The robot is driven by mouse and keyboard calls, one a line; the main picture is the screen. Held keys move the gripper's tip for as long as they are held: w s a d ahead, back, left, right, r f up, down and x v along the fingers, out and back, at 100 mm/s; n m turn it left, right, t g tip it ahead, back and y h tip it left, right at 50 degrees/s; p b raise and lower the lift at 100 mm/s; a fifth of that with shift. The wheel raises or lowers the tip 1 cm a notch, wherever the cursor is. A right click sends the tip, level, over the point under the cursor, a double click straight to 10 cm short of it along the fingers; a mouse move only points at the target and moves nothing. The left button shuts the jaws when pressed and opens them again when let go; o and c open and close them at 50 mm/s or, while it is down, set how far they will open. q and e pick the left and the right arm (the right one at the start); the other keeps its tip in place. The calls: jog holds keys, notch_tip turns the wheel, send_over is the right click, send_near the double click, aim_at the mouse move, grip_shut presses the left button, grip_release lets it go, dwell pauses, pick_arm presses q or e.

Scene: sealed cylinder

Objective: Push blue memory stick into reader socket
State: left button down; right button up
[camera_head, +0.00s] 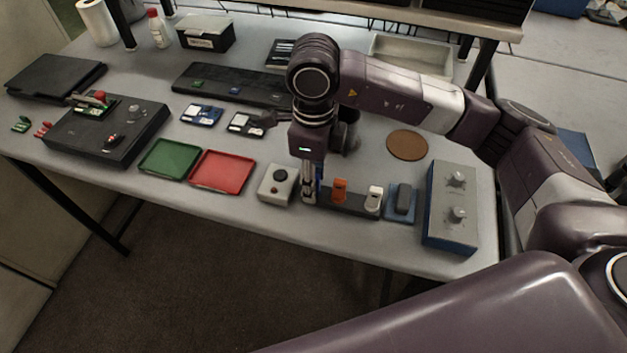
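My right gripper (309,196) points straight down at the left end of a dark strip (351,207) near the table's front edge. An orange stick (340,190) and a white stick (374,199) stand upright in this strip, to the right of the gripper. The fingers look close together, with a bluish tint around them. I cannot tell whether the blue memory stick is between them; it is not clearly visible. I cannot identify the reader socket for certain. My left gripper is not in view.
A grey box with a dark knob (277,184) stands close left of the gripper. A red tray (221,172) and a green tray (170,159) lie further left. A blue pad with a dark block (402,203) and a grey two-knob box (451,212) stand right. A brown disc (407,144) lies behind.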

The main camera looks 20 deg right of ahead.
dwell(0.4)
jog(key=shift+b, duration=0.4)
grip_shut()
jog(key=shift+r, duration=0.15)
dwell(0.3)
jog(key=shift+r+p, duration=1.3)
jog(key=shift+r, duration=1.6)
